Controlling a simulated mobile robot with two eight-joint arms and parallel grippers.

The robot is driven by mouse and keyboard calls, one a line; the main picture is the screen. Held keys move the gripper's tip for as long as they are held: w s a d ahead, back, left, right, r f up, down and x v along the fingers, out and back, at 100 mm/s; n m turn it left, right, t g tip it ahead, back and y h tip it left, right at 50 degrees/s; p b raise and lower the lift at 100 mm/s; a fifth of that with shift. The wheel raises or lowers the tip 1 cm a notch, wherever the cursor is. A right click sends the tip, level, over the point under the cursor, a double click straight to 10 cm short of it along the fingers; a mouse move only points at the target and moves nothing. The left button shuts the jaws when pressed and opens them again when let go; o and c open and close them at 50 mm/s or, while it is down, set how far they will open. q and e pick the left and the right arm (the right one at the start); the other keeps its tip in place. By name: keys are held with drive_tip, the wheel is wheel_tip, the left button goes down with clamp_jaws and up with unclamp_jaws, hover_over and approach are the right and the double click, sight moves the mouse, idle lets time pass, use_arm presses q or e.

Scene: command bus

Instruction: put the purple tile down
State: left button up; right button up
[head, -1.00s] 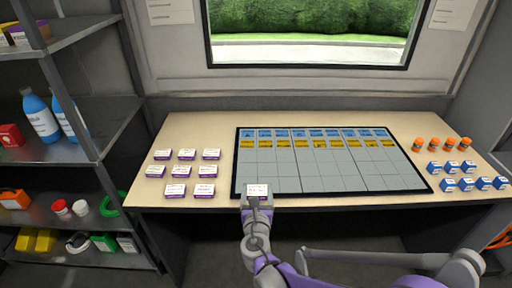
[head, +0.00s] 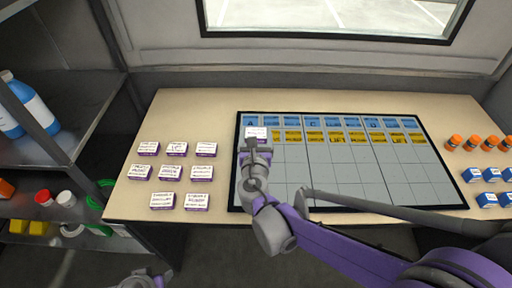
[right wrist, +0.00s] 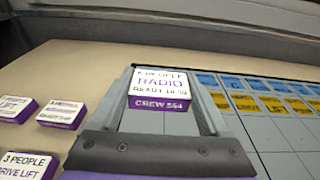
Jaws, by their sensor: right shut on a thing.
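My right gripper (head: 257,146) is shut on the purple tile (head: 256,133), a small block with a white top and purple sides. The tile also shows between the fingers in the right wrist view (right wrist: 162,88); its label includes "RADIO" and "CREW". It is over the left column of the grey gridded board (head: 300,185), just below the blue row, covering part of the yellow row. I cannot tell whether it touches the board. My left gripper is not clearly in view; a grey and purple part of my body shows at the bottom left.
Several similar purple tiles (head: 169,173) lie on the tabletop (head: 215,100) left of the board. Metal shelves (head: 75,140) stand left.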

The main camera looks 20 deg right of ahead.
wheel_tip(320, 180, down, 2)
drive_tip(key=shift+f, duration=0.25)
drive_tip(key=shift+f+b, duration=0.8)
drive_tip(key=shift+f, duration=1.15)
drive_tip(key=shift+f, duration=0.1)
